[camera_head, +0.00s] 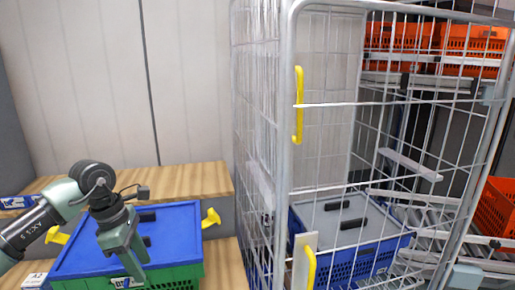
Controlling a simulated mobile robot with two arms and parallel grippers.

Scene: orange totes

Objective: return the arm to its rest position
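My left arm (42,221) comes in from the left edge and bends downward at a dark wrist. Its gripper (136,274) points down in front of a blue-lidded tote; I cannot tell whether the fingers are apart, and I see nothing held. The tote has a blue lid (178,227), a green body (183,273) and yellow handles (210,218). My arm and gripper hide part of it. My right gripper is not in view.
A tall wire cage trolley (290,190) with yellow handles stands just right of the tote. Inside it is a blue crate (345,264) with a grey lid (335,218). A wooden shelf (185,180) lies behind the tote. Orange totes (471,42) and rollers are at right.

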